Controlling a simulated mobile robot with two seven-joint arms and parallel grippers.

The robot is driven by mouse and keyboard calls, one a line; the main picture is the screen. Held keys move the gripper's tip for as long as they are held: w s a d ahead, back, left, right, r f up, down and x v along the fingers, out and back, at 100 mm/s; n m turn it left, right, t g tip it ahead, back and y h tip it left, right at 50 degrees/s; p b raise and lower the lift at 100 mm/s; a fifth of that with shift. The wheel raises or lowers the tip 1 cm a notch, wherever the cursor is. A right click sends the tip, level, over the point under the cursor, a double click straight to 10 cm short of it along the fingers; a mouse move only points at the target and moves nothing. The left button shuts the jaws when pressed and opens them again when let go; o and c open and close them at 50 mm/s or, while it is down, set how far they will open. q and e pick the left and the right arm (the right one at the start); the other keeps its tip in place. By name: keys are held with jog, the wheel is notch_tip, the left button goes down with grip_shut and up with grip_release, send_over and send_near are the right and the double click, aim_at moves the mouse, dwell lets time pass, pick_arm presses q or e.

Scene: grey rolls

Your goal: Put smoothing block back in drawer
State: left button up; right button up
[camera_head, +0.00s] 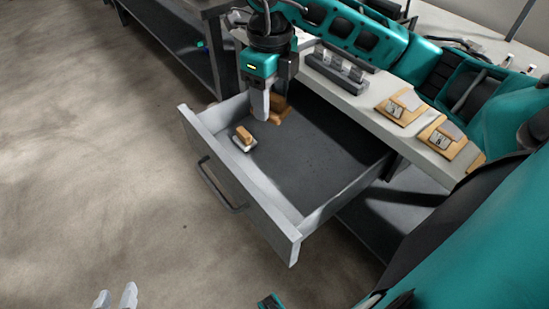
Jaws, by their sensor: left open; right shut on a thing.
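The grey drawer (225,165) is pulled out below the bench top. My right gripper (264,108) reaches down inside the drawer near its far left corner and is shut on a brown wooden block (281,106), apparently a smoothing block, partly hidden behind the fingers. I cannot tell whether this block touches the drawer floor. A second block (243,138), with a wooden top and a pale base, lies in the drawer near the front panel, apart from the gripper. My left gripper (115,298) is open and empty above the floor at the bottom edge, only its fingertips showing.
Another dark bench (185,40) stands at the back left. Most of the drawer floor and the room floor at left are clear.

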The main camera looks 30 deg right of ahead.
aim_at(274, 173)
jog(key=m, duration=0.3)
jog(key=shift+d+f, duration=0.2)
jog(key=shift+d, duration=0.2)
jog(key=shift+f+m, duration=0.35)
jog(key=shift+m, duration=0.05)
notch_tip(274, 173, down, 19)
jog(key=b, duration=0.4)
jog(key=shift+f, duration=0.1)
jog(key=shift+f+b, duration=0.1)
jog(key=shift+b, duration=0.25)
jog(key=o, duration=1.1)
